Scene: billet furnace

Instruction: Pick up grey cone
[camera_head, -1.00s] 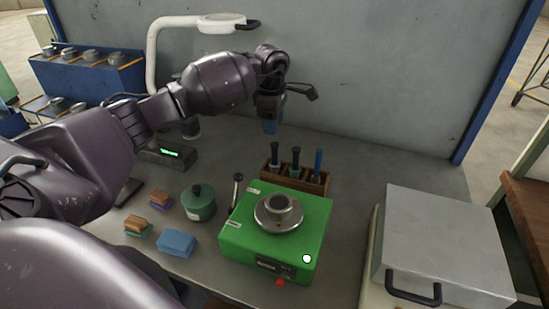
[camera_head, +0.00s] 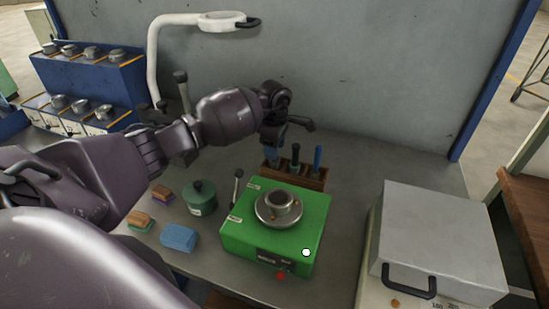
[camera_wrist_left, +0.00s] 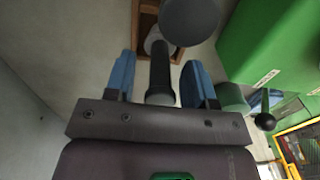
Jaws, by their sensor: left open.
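A grey metal, hollow collar-like piece (camera_head: 281,199), the likeliest grey cone, stands upright on the round plate of the green machine (camera_head: 235,237). My left gripper (camera_head: 271,153) points down at the left end of a wooden rack (camera_head: 318,183), behind the machine and apart from the grey piece. In the left wrist view, my left gripper (camera_wrist_left: 157,72) is open. Its blue fingers stand on either side of a dark-handled tool (camera_wrist_left: 160,78); contact is not clear. In the head view the gripper hides most of this tool. My right gripper is not in view.
The rack also holds another dark-handled tool (camera_head: 295,157) and a blue one (camera_head: 317,158). A lever stands left of the machine. A green pot (camera_head: 200,199), blue block (camera_head: 179,238) and brushes lie left. A grey lidded box (camera_head: 440,240) stands right.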

